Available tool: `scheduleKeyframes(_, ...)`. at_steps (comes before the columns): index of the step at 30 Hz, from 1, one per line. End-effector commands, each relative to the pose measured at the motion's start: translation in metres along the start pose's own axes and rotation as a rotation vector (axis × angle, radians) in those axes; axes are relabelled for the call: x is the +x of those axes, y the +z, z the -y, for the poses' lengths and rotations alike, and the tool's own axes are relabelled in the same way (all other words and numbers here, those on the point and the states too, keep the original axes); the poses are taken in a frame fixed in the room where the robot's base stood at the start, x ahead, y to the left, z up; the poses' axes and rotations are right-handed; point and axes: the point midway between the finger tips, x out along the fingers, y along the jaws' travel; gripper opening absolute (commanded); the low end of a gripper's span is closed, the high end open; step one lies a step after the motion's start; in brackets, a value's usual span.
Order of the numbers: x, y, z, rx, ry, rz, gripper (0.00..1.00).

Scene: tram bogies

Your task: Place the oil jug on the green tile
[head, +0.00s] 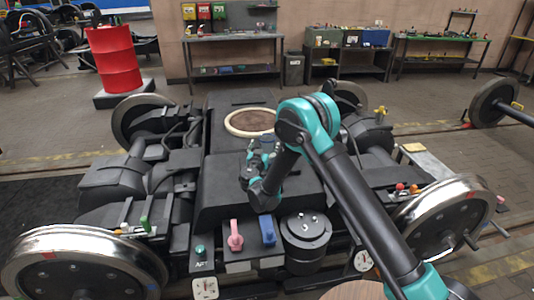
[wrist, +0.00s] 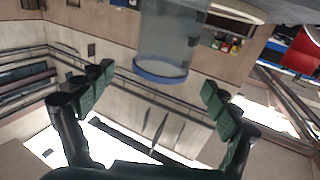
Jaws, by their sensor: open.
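My gripper (head: 257,152) is open above the middle of the bogie in the head view, with its fingers spread in the wrist view (wrist: 157,82). A clear cylindrical vessel with a blue rim (wrist: 160,72), which looks like the oil jug, shows between the fingers, beyond their tips and not gripped. The wrist picture is upside down, so its blue rim is uppermost. In the head view my gripper and arm largely hide that spot, and I cannot make out the jug clearly. I cannot make out a green tile in either view.
A pale ring (head: 251,122) lies on the bogie behind my gripper. A pink handle-like item (head: 235,236), a blue block (head: 268,231) and a dark round cap (head: 306,232) stand at the front. Large wheels (head: 82,274) flank the bogie. A red drum (head: 114,60) stands back left.

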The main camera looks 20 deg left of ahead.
Motion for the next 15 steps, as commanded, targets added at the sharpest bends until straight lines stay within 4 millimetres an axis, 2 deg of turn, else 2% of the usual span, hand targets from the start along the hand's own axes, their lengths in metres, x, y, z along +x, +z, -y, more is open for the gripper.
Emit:
scheduleKeyframes(7, 0.013, 0.001, 0.0, 0.0, 0.001, 0.0, 0.89)
scheduleKeyframes(15, 0.05, 0.002, 0.001, 0.0, 0.001, 0.0, 0.89)
